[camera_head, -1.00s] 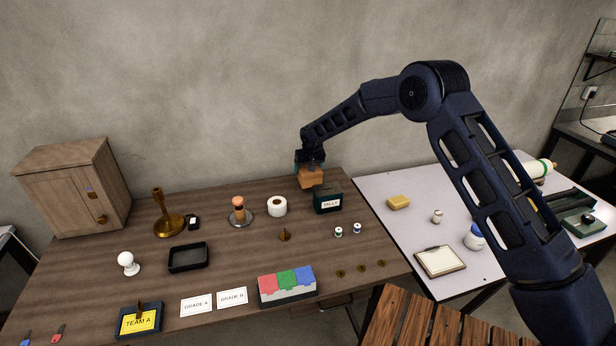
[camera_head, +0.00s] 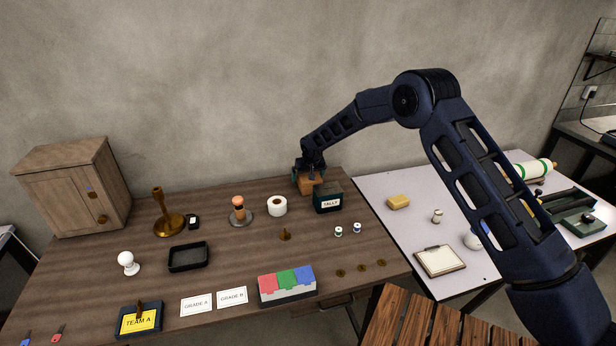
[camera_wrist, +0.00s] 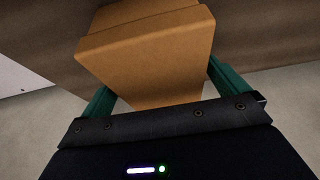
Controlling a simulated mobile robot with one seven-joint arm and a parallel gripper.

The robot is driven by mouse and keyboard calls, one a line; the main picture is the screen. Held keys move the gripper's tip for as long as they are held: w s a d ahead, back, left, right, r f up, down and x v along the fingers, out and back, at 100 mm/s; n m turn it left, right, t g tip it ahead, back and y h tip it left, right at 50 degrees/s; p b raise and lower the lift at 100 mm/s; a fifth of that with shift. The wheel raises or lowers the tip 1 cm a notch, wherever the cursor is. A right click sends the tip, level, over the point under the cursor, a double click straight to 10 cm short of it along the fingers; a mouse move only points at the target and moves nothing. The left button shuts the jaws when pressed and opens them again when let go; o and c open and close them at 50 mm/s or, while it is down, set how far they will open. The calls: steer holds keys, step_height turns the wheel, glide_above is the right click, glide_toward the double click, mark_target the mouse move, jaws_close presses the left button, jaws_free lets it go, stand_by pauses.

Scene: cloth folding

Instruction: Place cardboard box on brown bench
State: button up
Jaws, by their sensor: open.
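The cardboard box (camera_head: 308,187) is orange-brown and sits at the back right of the brown bench (camera_head: 230,262), beside the dark tally box. It looks upright and appears to rest on the bench top, though its base is partly hidden by the tally box. My gripper (camera_head: 309,174) is right above it. In the wrist view the box (camera_wrist: 150,45) fills the middle, between the green fingers of my gripper (camera_wrist: 160,80). The jaws are open, one finger on each side of the box. Whether they touch its sides is unclear.
The tally box (camera_head: 328,199) stands close at the right of the cardboard box. A white tape roll (camera_head: 277,206) is to the left. A grey table (camera_head: 400,230) adjoins on the right, with a yellow sponge (camera_head: 398,202). The wall is close behind.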

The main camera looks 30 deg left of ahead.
steer(key=v, duration=1.2)
steer(key=shift+r, duration=0.15)
steer(key=shift+w, duration=0.1)
